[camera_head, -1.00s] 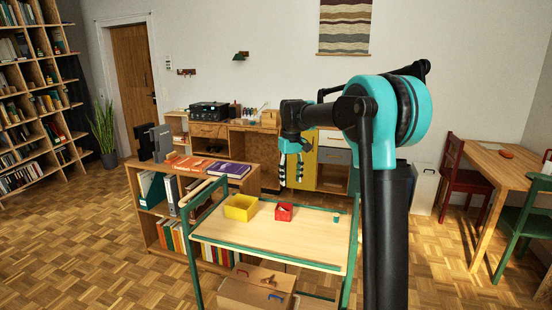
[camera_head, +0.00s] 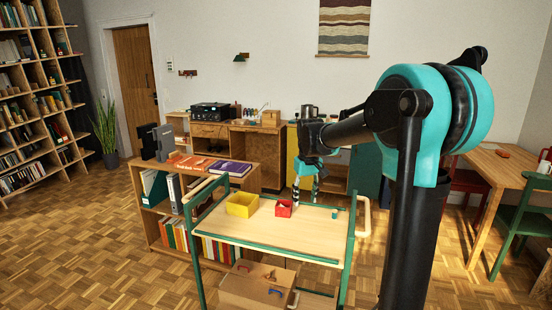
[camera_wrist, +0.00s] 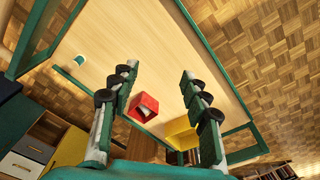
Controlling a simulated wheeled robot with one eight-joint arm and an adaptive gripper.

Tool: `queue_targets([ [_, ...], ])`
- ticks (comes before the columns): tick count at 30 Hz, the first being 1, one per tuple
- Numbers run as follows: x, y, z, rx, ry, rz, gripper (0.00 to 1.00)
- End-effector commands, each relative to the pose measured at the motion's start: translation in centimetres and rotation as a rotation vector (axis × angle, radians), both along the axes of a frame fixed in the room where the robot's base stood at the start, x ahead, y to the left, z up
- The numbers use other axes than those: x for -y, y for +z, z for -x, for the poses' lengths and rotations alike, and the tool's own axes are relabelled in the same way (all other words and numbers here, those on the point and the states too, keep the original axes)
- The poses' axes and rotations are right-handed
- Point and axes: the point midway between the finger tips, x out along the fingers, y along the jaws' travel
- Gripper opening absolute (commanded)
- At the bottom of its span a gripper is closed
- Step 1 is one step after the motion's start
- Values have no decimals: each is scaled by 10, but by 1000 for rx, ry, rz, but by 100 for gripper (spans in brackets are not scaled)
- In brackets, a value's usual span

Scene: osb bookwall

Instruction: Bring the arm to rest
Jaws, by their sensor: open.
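My gripper (camera_head: 305,188) hangs over the far side of the wooden trolley top (camera_head: 262,232), fingers pointing down. In the wrist view my gripper (camera_wrist: 160,88) has its two fingers spread wide apart, with nothing held between them. A small red box (camera_head: 284,208) stands on the trolley just left of the fingers; the wrist view shows the red box (camera_wrist: 143,106) beyond and between them, with something pale inside. My upper arm reaches left from the turquoise shoulder joint, and the forearm slopes down to the gripper.
A yellow box (camera_head: 242,205) and a small green cylinder (camera_head: 335,214) also stand on the trolley. A table (camera_head: 497,165) with chairs is at right. Parquet floor is free at front left.

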Motion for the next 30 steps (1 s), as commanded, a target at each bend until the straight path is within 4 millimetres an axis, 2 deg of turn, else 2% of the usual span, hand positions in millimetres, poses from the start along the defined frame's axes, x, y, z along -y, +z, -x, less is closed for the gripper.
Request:
queue_targets([
  [5, 28, -32, 56, 59, -77, -14, 46],
  [9, 52, -69, 115, 121, -155, -28, 46],
  [15, 76, -123, 199, 205, -258, -49, 46],
  [18, 83, -143, 231, 236, -297, -56, 46],
  [21, 86, -157, 251, 258, -321, -62, 46],
  [24, 88, -163, 261, 268, -333, -65, 46],
  [30, 88, -165, 263, 271, -336, -65, 46],
])
